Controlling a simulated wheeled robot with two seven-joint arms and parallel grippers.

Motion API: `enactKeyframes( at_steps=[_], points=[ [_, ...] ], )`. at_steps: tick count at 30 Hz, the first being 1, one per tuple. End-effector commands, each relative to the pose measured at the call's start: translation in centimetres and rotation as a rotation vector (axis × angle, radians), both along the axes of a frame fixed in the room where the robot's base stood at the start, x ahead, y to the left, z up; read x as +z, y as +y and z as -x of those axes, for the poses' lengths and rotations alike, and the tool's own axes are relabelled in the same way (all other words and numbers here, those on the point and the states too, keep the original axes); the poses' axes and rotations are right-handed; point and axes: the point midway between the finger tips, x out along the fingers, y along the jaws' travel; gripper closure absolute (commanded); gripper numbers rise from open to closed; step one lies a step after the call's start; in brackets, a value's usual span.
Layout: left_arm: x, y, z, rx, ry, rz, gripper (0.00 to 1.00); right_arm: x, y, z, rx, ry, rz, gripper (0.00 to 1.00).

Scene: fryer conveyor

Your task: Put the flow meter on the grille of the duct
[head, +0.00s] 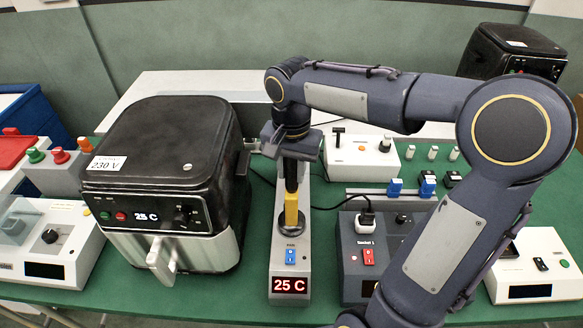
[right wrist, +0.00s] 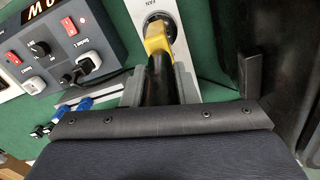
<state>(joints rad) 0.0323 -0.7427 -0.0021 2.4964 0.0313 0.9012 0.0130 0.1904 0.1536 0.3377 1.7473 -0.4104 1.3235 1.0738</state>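The flow meter (head: 291,208) is a yellow body with a black handle, upright over the round dark grille (head: 291,229) of the duct. The duct (head: 304,255) is a narrow grey box with a blue FAN switch and a red 25 C display. In the right wrist view the yellow part (right wrist: 157,40) overlaps the grille ring; I cannot tell whether it bears on it fully. My right gripper (head: 291,166) comes from above, its fingers (right wrist: 160,88) on both sides of the black handle and seemingly touching it. My left gripper is not in view.
A black air fryer (head: 165,150) stands close left of the duct. A dark socket box (head: 366,240) with a plug stands close right. A white box (head: 360,155) with a lever is behind. A red tray (head: 14,150) is far left.

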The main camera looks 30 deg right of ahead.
Motion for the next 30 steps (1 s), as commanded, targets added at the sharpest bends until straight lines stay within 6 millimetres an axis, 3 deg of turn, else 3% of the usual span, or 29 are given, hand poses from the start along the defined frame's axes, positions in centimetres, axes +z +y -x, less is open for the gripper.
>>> enactKeyframes(
  at_steps=[1, 5, 17, 30],
  points=[
    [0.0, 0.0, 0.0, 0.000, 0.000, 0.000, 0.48, 0.0, 0.0, 0.0, 0.000, 0.000, 0.000, 0.69],
    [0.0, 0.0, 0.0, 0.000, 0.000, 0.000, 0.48, 0.0, 0.0, 0.0, 0.000, 0.000, 0.000, 0.52],
    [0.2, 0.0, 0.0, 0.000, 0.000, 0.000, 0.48, 0.9, 0.0, -0.1, 0.000, -0.003, 0.000, 0.52],
    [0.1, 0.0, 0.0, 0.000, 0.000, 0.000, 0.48, 9.7, 0.0, 0.0, 0.001, -0.004, -0.001, 0.52]
  ],
)
